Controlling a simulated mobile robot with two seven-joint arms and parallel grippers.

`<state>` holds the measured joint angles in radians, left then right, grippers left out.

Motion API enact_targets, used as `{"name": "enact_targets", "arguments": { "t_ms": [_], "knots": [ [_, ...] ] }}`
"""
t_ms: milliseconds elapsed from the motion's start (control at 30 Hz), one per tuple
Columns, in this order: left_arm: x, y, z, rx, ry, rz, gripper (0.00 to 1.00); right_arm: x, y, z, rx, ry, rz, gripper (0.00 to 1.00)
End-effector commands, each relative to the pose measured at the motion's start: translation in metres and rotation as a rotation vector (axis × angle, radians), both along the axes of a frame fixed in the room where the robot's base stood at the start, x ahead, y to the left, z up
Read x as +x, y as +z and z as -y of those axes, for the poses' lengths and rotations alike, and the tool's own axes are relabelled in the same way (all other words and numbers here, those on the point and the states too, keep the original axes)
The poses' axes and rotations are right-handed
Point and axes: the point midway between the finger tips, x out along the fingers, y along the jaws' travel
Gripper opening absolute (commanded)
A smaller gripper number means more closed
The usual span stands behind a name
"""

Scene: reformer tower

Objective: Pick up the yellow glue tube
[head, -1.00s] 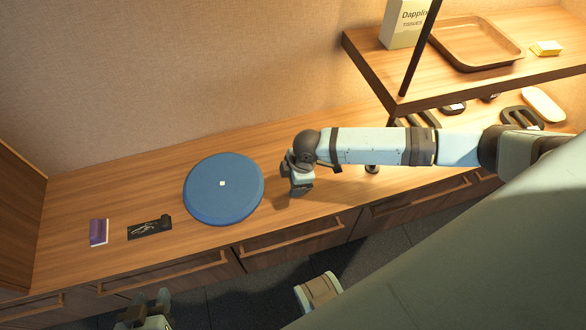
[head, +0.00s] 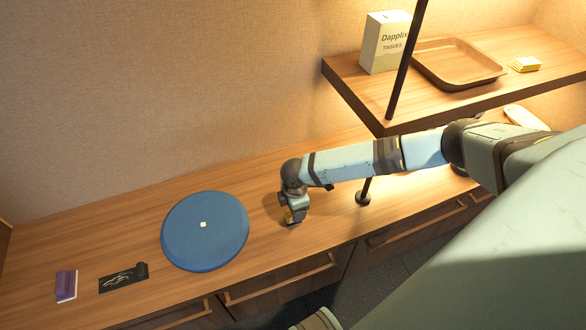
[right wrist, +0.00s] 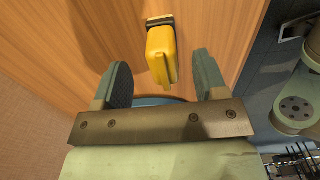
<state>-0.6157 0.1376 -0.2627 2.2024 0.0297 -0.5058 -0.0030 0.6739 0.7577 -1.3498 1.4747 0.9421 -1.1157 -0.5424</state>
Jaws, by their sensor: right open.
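The yellow glue tube (right wrist: 162,52) shows in the right wrist view, with a dark band at its far end. It stands out against the wooden counter. My right gripper (right wrist: 160,66) is open, with its two fingers on either side of the tube's near end and a gap visible on each side. In the head view the right gripper (head: 294,216) points down close over the counter, right of the blue disc. Only a small yellow patch of the tube (head: 288,215) shows there; the gripper hides the rest. My left gripper is out of view.
A round blue disc (head: 205,232) lies left of the right gripper. A purple-and-white block (head: 66,286) and a black item (head: 123,278) lie farther left. A raised shelf (head: 440,97) holds a tissue box (head: 385,45) and a tray (head: 456,64). Drawers line the counter's front.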

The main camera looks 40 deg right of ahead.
Motion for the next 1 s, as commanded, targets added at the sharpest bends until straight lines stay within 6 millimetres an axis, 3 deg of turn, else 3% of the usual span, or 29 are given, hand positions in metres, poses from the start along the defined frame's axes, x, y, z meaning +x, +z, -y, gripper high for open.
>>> {"name": "enact_targets", "arguments": {
  "t_ms": [300,567,833,1000],
  "knots": [
    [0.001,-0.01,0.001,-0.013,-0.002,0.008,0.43,-0.002,-0.045,-0.007,-0.001,-0.001,-0.001,0.66],
    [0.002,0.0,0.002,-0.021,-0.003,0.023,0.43,-0.002,-0.049,-0.007,0.0,-0.001,-0.001,0.66],
    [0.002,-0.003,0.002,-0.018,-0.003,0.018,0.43,-0.002,-0.049,-0.007,0.0,-0.001,-0.001,0.11],
    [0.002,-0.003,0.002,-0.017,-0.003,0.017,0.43,-0.002,-0.049,-0.007,0.0,-0.001,-0.001,0.11]
  ]
}}
